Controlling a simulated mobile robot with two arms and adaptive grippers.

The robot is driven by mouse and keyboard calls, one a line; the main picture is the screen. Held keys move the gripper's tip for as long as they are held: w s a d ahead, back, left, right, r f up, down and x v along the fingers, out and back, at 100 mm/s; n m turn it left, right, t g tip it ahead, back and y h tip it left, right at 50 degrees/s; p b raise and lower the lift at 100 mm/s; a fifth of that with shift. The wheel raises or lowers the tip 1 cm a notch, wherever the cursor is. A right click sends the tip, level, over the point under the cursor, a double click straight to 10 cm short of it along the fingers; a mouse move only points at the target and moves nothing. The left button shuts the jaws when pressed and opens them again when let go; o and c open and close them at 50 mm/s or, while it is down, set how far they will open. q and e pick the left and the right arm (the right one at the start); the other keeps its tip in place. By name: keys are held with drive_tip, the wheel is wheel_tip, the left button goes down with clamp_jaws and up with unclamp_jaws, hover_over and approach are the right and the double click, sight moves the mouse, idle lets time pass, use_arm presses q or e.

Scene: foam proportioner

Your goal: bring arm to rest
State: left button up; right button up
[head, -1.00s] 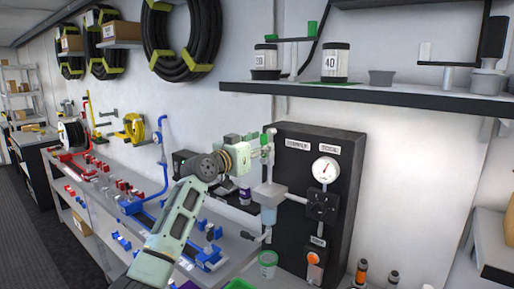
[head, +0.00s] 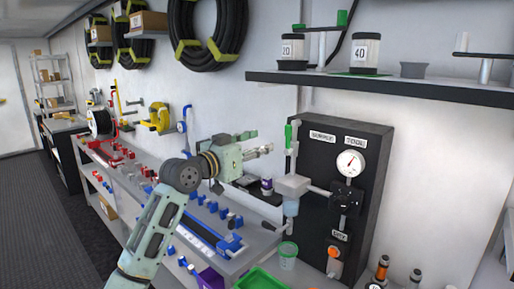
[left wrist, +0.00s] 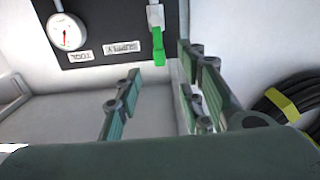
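My left arm comes in from the lower left in the head view. Its pale green gripper (head: 266,150) is empty and points right, just left of the green-handled valve (head: 289,136) on the black panel (head: 325,222). A gap shows between the fingertips and the handle. In the left wrist view the two fingers stand apart, so the gripper (left wrist: 160,88) is open. The green handle (left wrist: 158,45) shows beyond them, with the panel (left wrist: 105,22) and its gauge (left wrist: 67,31). My right gripper is in neither view.
A bench (head: 262,238) with blue and red fittings runs below my arm. A clear cup with a green rim (head: 287,257) and a green tray (head: 262,280) sit at the lower middle. A shelf (head: 400,91) with jars hangs above the panel. The floor (head: 40,215) at left is clear.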

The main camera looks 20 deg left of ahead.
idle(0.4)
use_arm(q)
drive_tip(key=s+d+f+g+y, duration=0.1)
drive_tip(key=s+d+f+g, duration=0.3)
drive_tip(key=f, duration=0.7)
drive_tip(key=s+d+f+g, duration=0.1)
drive_tip(key=s+d+f, duration=0.1)
drive_tip(key=s+f, duration=0.65)
drive_tip(key=s+d+f+g+y, duration=0.1)
drive_tip(key=s+d+f+g, duration=0.15)
drive_tip(key=f, duration=1.05)
drive_tip(key=s+f+n+g+y, duration=0.15)
drive_tip(key=s+f, duration=0.25)
drive_tip(key=s, duration=0.6)
drive_tip(key=s+f+g+y, duration=0.15)
drive_tip(key=s+f, duration=0.35)
drive_tip(key=s, duration=0.6)
drive_tip(key=s+f+g+y, duration=0.1)
drive_tip(key=s+f+g, duration=0.25)
drive_tip(key=s, duration=0.65)
wheel_tip(320, 180, down, 31)
drive_tip(key=s+b, duration=0.2)
drive_tip(key=s, duration=0.1)
drive_tip(key=s+a+f+g+b, duration=0.1)
drive_tip(key=s+a+f+g, duration=0.1)
drive_tip(key=s+f, duration=1.4)
drive_tip(key=shift+a+b, duration=0.35)
drive_tip(key=shift+a, duration=0.35)
